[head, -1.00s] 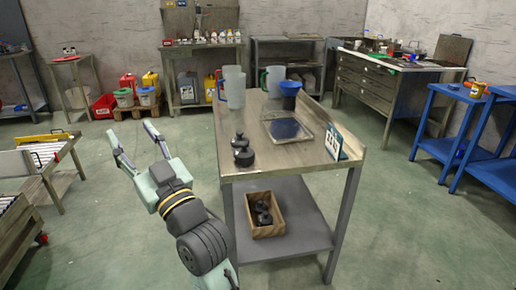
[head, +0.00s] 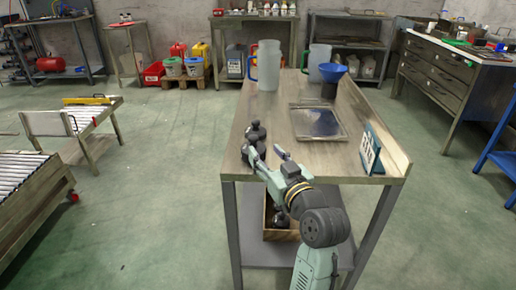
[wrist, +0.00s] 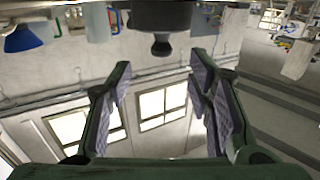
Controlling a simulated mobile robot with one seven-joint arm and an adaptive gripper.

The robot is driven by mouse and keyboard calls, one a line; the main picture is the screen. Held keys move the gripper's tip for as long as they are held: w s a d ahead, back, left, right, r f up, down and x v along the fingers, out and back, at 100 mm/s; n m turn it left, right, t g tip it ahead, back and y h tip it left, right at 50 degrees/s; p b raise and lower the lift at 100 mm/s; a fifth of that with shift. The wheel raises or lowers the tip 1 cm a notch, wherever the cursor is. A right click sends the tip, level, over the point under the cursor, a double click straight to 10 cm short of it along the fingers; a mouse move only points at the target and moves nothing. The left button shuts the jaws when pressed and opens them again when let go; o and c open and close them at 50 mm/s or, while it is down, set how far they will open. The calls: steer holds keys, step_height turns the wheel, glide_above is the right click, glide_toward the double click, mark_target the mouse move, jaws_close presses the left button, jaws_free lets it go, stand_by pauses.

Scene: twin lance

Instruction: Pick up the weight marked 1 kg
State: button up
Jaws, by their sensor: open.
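Two dark knobbed weights stand near the left edge of the workbench top (head: 290,160): a farther one (head: 258,130) and a nearer one (head: 249,153), partly behind my gripper. No marking can be read on either, so I cannot tell which is 1 kg. My gripper (head: 267,157) is open and empty at the bench's near end, its fingers pointing toward the weights. In the wrist view, which looks upside down, a dark weight (wrist: 162,18) with its knob shows at the top centre, beyond the open fingers (wrist: 160,105).
A shallow metal tray (head: 318,123), a sign (head: 371,150), a blue funnel (head: 332,74) and clear jugs (head: 268,65) stand on the bench. A wooden box (head: 270,223) with dark pieces sits on the shelf below. The bench has a raised right edge.

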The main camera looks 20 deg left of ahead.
mark_target(255, 141)
steer(key=p+x, duration=0.2)
steer(key=x, duration=0.6)
steer(key=shift+w+a, duration=0.15)
steer(key=shift+a, duration=0.15)
steer(key=shift+c, duration=0.4)
jaws_close()
steer(key=shift+r, duration=0.15)
stand_by(0.4)
